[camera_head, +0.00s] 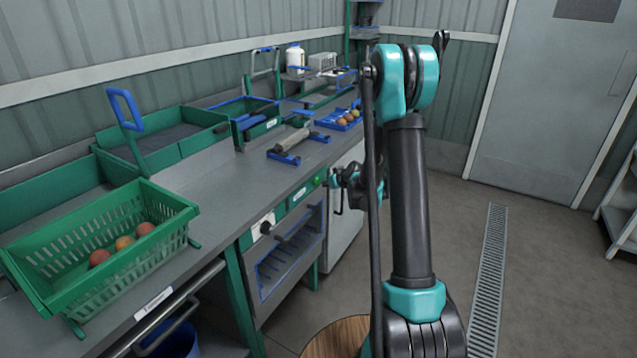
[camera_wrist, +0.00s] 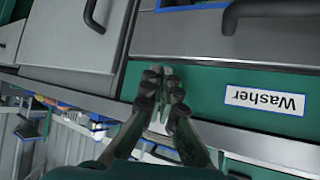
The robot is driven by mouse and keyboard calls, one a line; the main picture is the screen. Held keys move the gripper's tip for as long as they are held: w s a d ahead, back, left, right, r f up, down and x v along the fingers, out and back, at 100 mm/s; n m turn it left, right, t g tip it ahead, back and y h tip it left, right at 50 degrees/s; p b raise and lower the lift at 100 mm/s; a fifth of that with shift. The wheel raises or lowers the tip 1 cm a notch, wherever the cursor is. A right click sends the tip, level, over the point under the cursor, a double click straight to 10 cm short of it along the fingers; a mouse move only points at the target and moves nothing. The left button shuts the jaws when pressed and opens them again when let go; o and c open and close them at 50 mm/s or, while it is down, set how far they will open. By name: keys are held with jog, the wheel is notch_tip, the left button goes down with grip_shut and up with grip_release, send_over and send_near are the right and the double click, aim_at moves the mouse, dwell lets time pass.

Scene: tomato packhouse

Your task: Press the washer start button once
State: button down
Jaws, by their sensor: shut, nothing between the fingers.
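The washer's green front panel (camera_head: 283,211) runs along the counter's front edge in the head view. A small bright green button (camera_head: 317,180) sits near its right end. My gripper (camera_head: 335,181) is just right of the button in that picture, partly behind my arm; contact cannot be told. In the wrist view my gripper (camera_wrist: 160,78) has its fingers together, empty, in front of the green panel. The white "Washer" label (camera_wrist: 264,100) appears upside down to the right of the fingers.
A green crate (camera_head: 95,250) with several tomatoes stands on the counter at front left. A black knob (camera_head: 265,226) is left of the label. A blue tray (camera_head: 340,118) with produce lies farther back. Open floor (camera_head: 440,215) lies to the right.

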jog(key=shift+a, duration=0.1)
jog(key=shift+w+a, duration=0.25)
jog(key=shift+w+a, duration=0.25)
jog(key=shift+a, duration=0.15)
dwell(0.9)
dwell(0.4)
jog(key=shift+s+d, duration=0.5)
jog(key=shift+d, duration=0.25)
jog(key=s+d, duration=0.1)
jog(key=d, duration=0.1)
jog(key=s+d, duration=0.2)
dwell(0.8)
